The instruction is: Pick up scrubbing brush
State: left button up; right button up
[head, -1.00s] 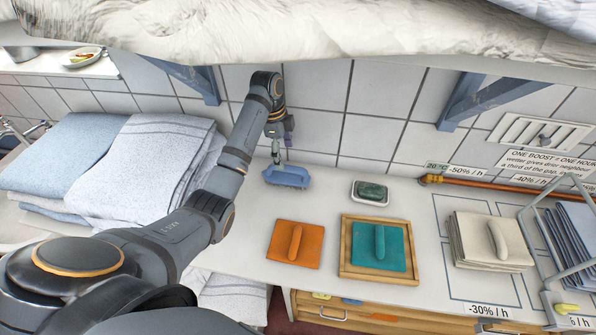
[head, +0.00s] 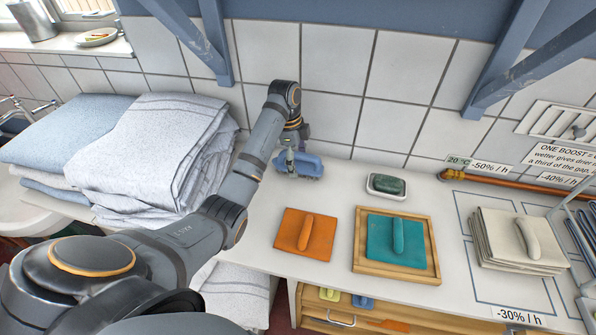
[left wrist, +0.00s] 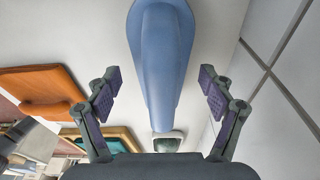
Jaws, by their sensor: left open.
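The blue scrubbing brush (head: 309,166) lies on the white counter near the tiled wall in the head view. In the left wrist view the brush (left wrist: 160,60) shows its blue handle running down the middle of the picture. My left gripper (left wrist: 160,88) is open, with its two purple-padded fingers on either side of the handle and gaps to both. In the head view my left gripper (head: 291,165) is down at the brush, and its fingers are small and partly hidden. My right gripper is not in view.
An orange block with a handle (head: 306,234), a teal block (head: 397,240) on a wooden tray (head: 367,264) and a soap dish (head: 386,195) stand to the right. Folded towels (head: 165,150) are piled at the left. The tiled wall rises close behind the brush.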

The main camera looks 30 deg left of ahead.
pick_arm(q)
jog(key=shift+w+d+f, duration=0.1)
jog(key=shift+f, duration=0.45)
jog(key=shift+w+d+f, duration=0.1)
jog(key=shift+f, duration=0.45)
jog(key=shift+s+r, duration=0.15)
jog(key=shift+c, duration=1.6)
jog(key=c, duration=1)
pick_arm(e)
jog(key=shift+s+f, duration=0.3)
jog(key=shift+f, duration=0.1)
